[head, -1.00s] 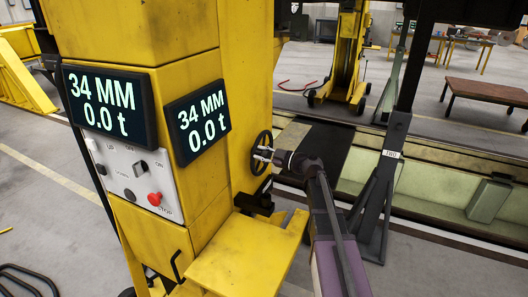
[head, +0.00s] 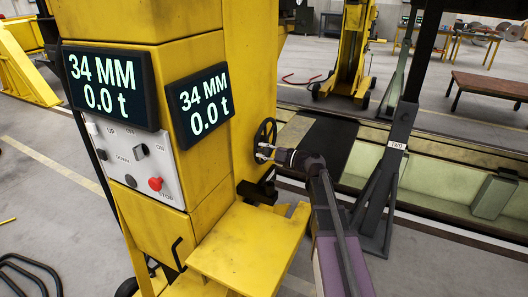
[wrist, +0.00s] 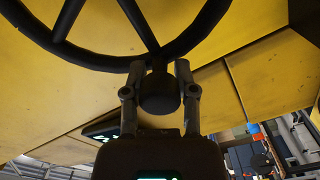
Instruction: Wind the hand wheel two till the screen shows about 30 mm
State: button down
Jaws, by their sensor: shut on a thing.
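The black spoked hand wheel (head: 265,127) is on the side of the yellow lifting jack (head: 240,60). In the wrist view its rim and spokes (wrist: 150,35) fill the top. My gripper (head: 263,152) is at the lower part of the wheel in the head view. In the wrist view my gripper (wrist: 159,80) has its two fingers on either side of the wheel's dark round handle knob (wrist: 159,97), shut on it. Two black screens, the left one (head: 108,85) and the right one (head: 200,103), both read 34 MM and 0.0 t.
A control panel (head: 133,165) with a red stop button is below the left screen. A yellow ledge (head: 245,245) juts out below the wheel. A dark labelled stand (head: 385,185) is right of my arm. A second yellow jack (head: 348,50) stands behind.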

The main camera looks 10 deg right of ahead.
jog(key=shift+s, duration=0.1)
jog(key=shift+c, duration=2)
grip_release()
jog(key=v, duration=1.2)
jog(key=shift+a, duration=0.1)
